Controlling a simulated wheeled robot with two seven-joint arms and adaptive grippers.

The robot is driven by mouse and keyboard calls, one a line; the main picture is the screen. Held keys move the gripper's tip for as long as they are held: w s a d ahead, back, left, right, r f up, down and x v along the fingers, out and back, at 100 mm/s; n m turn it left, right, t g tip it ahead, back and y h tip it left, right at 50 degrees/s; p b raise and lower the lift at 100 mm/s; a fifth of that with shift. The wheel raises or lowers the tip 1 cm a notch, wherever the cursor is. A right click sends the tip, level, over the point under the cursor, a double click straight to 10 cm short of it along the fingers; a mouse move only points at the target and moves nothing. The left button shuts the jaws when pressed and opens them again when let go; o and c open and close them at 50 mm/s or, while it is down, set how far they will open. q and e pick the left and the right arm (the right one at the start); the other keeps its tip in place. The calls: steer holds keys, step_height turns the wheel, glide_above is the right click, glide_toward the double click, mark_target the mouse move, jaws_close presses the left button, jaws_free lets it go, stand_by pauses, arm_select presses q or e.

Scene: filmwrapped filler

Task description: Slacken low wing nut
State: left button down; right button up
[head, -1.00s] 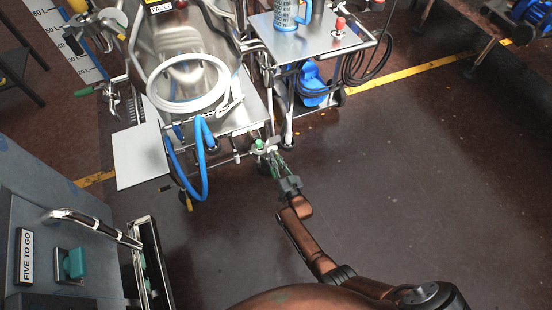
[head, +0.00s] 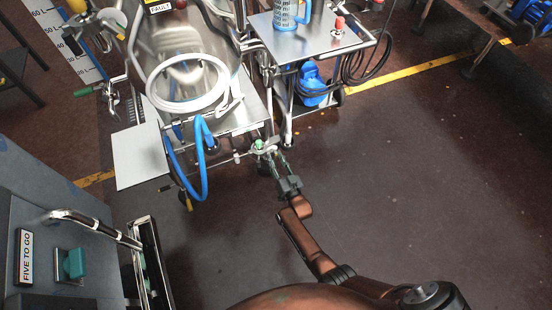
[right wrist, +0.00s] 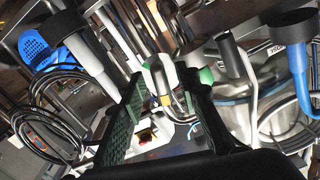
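A small metal clamp fitting with a green part (head: 259,144) sits low at the front corner of the steel trolley, and the low wing nut seems to be here. In the right wrist view a pale, rounded metal piece (right wrist: 158,80) and a green knob-like part (right wrist: 206,76) show near the fingertips. I cannot tell which piece is the wing nut. My right gripper (head: 277,163) reaches up to this fitting from below right. Its two dark green fingers stand apart in the right wrist view (right wrist: 163,88), with the fitting between or just beyond their tips. Contact is unclear. My left gripper is out of view.
Blue hose (head: 203,165) hangs from the steel trolley, left of the gripper. A second trolley (head: 300,42) with a blue jug (head: 286,14) and black cables (head: 362,65) stands behind. A grey cabinet (head: 60,230) is at lower left. The floor to the right is clear.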

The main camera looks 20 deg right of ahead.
steer(key=s, duration=1.2)
steer(key=shift+d, duration=0.2)
steer(key=s+d+f+n+g, duration=0.1)
steer(key=s+d+f+g, duration=0.1)
steer(key=s+f+g, duration=0.6)
steer(key=s+d+f+n+g, duration=0.15)
steer(key=s+f, duration=0.25)
steer(key=s, duration=0.9)
arm_select(q)
steer(key=p, duration=0.4)
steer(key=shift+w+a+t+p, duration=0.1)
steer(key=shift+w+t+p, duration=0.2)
arm_select(e)
steer(key=s+d+r+g, duration=0.1)
steer(key=s+g, duration=0.3)
steer(key=s, duration=0.9)
steer(key=s+r+g, duration=0.2)
steer(key=s+g, duration=0.2)
steer(key=s, duration=1)
steer(key=shift+s+d+r+n, duration=0.25)
steer(key=shift+s+d+n, duration=0.1)
steer(key=shift+n, duration=0.1)
